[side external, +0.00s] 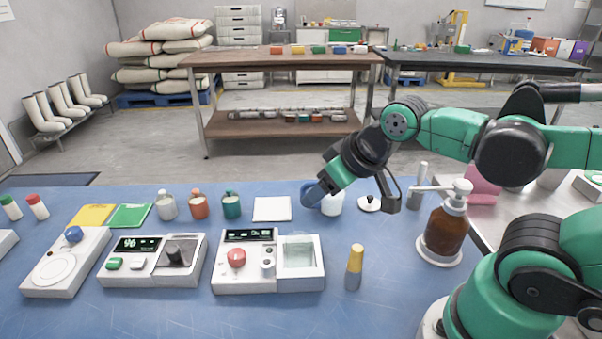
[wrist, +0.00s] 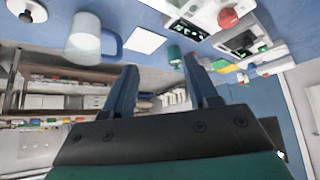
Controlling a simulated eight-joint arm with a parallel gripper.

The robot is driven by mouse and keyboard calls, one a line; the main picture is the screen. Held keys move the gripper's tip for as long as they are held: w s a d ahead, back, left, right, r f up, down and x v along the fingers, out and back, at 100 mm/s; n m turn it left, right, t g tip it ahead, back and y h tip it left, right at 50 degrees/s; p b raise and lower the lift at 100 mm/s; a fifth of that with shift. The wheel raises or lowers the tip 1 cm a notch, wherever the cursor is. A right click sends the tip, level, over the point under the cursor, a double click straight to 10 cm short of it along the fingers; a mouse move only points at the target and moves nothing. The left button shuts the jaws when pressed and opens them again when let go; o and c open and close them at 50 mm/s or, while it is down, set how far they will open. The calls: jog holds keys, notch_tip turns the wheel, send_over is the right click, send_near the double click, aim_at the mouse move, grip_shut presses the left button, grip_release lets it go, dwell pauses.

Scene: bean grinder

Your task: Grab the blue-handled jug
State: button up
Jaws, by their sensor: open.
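The jug is a pale, whitish vessel with a blue handle. In the side external view the jug (side external: 333,204) stands on the blue table, partly hidden behind my gripper (side external: 313,190). In the wrist view the jug (wrist: 84,42) is at the upper left, its blue handle (wrist: 118,43) facing right. My gripper (wrist: 164,82) is open, with two blue fingers spread and nothing between them. The handle lies beyond and slightly left of the left finger's tip. In the side view, finger and handle overlap in similar blue, so contact cannot be told.
A white square pad (side external: 271,209) lies left of the jug. A white knobbed lid (side external: 370,203) and a brown pump bottle (side external: 445,232) are to its right. Small bottles (side external: 198,205) and a scale-like device (side external: 268,262) stand left and in front. A yellow-topped tool (side external: 354,266) stands in front.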

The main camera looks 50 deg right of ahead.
jog(key=shift+o, duration=0.3)
jog(key=n+g, duration=0.7)
jog(key=n, duration=0.4)
send_over(303, 193)
jog(key=f, duration=0.5)
jog(key=shift+w+d+f, duration=0.15)
jog(key=shift+d+f, duration=0.05)
jog(key=shift+f, duration=0.05)
jog(key=shift+d+f, duration=0.1)
jog(key=shift+f, duration=2.9)
jog(key=shift+c, duration=0.3)
grip_shut()
